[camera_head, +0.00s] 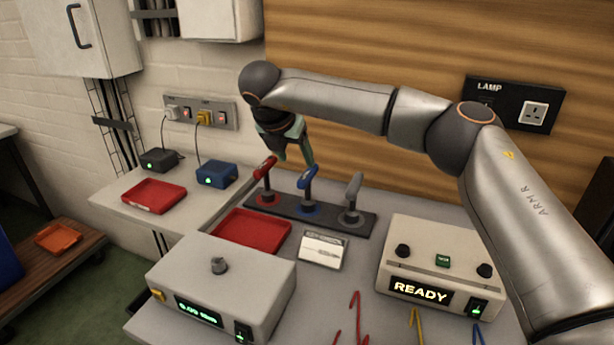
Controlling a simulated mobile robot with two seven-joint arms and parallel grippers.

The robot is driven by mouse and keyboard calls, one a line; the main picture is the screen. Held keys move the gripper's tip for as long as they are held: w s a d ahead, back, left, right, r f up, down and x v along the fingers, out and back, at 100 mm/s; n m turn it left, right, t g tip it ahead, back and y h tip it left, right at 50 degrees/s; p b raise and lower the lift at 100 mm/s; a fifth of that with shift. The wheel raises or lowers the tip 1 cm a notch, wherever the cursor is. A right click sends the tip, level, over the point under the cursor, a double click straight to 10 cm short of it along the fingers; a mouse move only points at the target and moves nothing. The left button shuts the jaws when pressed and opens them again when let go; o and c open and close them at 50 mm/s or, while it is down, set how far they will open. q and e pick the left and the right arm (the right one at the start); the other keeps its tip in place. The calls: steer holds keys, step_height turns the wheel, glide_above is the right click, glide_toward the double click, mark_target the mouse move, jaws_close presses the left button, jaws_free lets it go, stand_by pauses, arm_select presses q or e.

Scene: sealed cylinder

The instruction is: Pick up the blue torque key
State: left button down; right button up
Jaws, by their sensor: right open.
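The blue torque key (308,182) stands upright in the middle of a dark rack (333,215), with a blue base ring. A red key (266,181) stands to its left and a grey key (353,190) to its right. My right gripper (294,160) reaches in from the right and points down just above and behind the red and blue keys. It is open and holds nothing that I can see. Whether a finger touches a key cannot be told from this angle. My left gripper is not in view.
A red tray (253,228) lies left of the rack. A torque meter box (224,285) stands at front left and a box reading READY (432,262) at right. A small card (321,250) lies before the rack. Coloured hooks (356,315) are at the front. A wooden wall rises behind.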

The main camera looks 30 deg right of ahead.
mark_target(307, 174)
steer(key=p+x, duration=0.1)
steer(key=x, duration=0.5)
steer(key=shift+f, duration=0.15)
steer(key=x, duration=0.1)
steer(key=p+x, duration=0.1)
steer(key=x, duration=0.2)
steer(key=shift+w+d, duration=0.3)
steer(key=shift+d, duration=0.2)
steer(key=shift+w+d+f, duration=0.25)
steer(key=shift+f, duration=0.1)
steer(key=shift+c, duration=0.3)
jaws_close()
steer(key=shift+r, duration=0.1)
